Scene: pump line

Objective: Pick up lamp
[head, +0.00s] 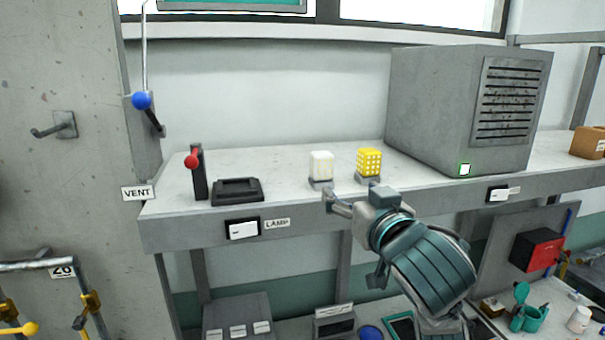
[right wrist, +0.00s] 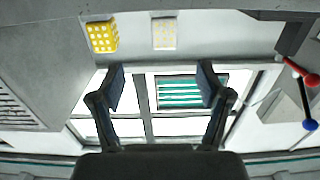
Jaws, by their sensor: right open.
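A white block-shaped lamp (head: 321,166) stands upright on a small grey base on the shelf. A yellow lamp (head: 369,161) with a grid of pale squares stands just to its right on a similar base. My right gripper (head: 350,199) is at the shelf's front edge, in front of the two lamps and apart from them. In the right wrist view its two fingers (right wrist: 161,80) are spread with nothing between them. That view also shows the yellow lamp (right wrist: 102,37) and the white lamp (right wrist: 164,33) beyond the fingertips. My left gripper is not in view.
The grey shelf (head: 280,195) also holds a black tray (head: 237,191), a red-knobbed lever (head: 198,172) and a large vented box (head: 440,110). A "LAMP" label (head: 277,223) is on its front edge. A blue-knobbed lever (head: 142,100) is at left. The shelf behind the lamps is clear.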

